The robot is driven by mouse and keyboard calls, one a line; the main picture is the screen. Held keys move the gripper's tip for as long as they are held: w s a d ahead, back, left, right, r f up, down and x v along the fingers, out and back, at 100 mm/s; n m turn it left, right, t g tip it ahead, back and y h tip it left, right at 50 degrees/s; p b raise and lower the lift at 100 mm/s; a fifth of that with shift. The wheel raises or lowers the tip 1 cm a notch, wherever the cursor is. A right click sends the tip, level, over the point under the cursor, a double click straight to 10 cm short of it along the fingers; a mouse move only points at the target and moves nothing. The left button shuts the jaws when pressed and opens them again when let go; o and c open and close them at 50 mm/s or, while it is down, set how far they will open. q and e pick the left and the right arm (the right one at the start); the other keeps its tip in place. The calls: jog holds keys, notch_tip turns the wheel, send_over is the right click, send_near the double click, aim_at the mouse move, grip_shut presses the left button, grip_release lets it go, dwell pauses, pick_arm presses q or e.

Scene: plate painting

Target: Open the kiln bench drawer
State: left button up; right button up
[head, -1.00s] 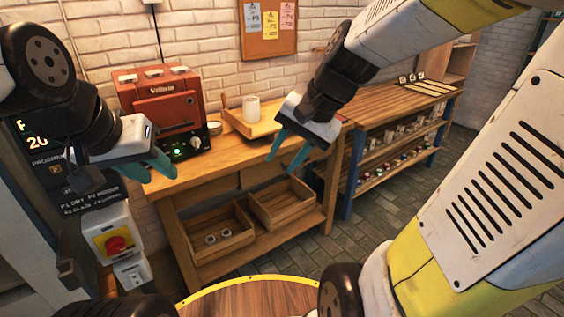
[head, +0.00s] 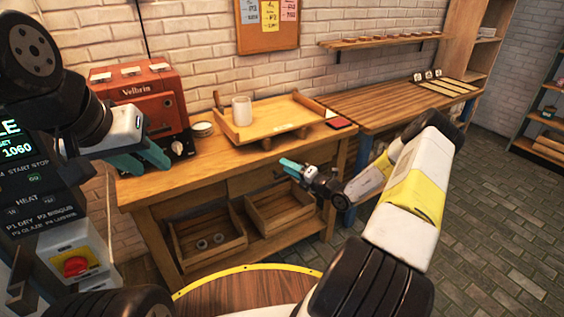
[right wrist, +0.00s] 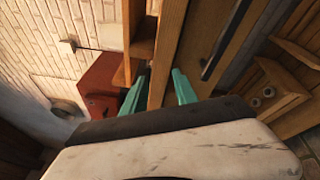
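The kiln bench (head: 165,192) is a wooden bench with a red kiln on top. Its drawer front (head: 250,181) lies just under the bench top and looks shut. In the right wrist view, the drawer front (right wrist: 203,40) carries a dark bar handle (right wrist: 226,42). My right gripper (head: 290,167) is in front of the bench at drawer height; its teal fingers stand apart in the right wrist view (right wrist: 158,88), with the bench top's edge seen beyond them. The handle is off to one side, not between the fingers. My left gripper (head: 140,160) is open and empty near the kiln.
The red kiln (head: 145,98), a wooden tray (head: 270,120) and a pale mug (head: 242,110) are on the bench top. Two wooden boxes (head: 285,212) stand on the shelf below. A round table (head: 235,285) with a yellow rim is close in front. Floor at the right is clear.

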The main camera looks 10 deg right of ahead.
jog(key=d+f+m+t+h, duration=0.3)
jog(key=d+f+m+h, duration=0.25)
jog(key=f+m, duration=0.25)
jog(key=shift+y, duration=0.45)
jog(key=x, duration=0.8)
jog(key=shift+w+f, duration=0.15)
jog(key=shift+f, duration=0.25)
grip_shut()
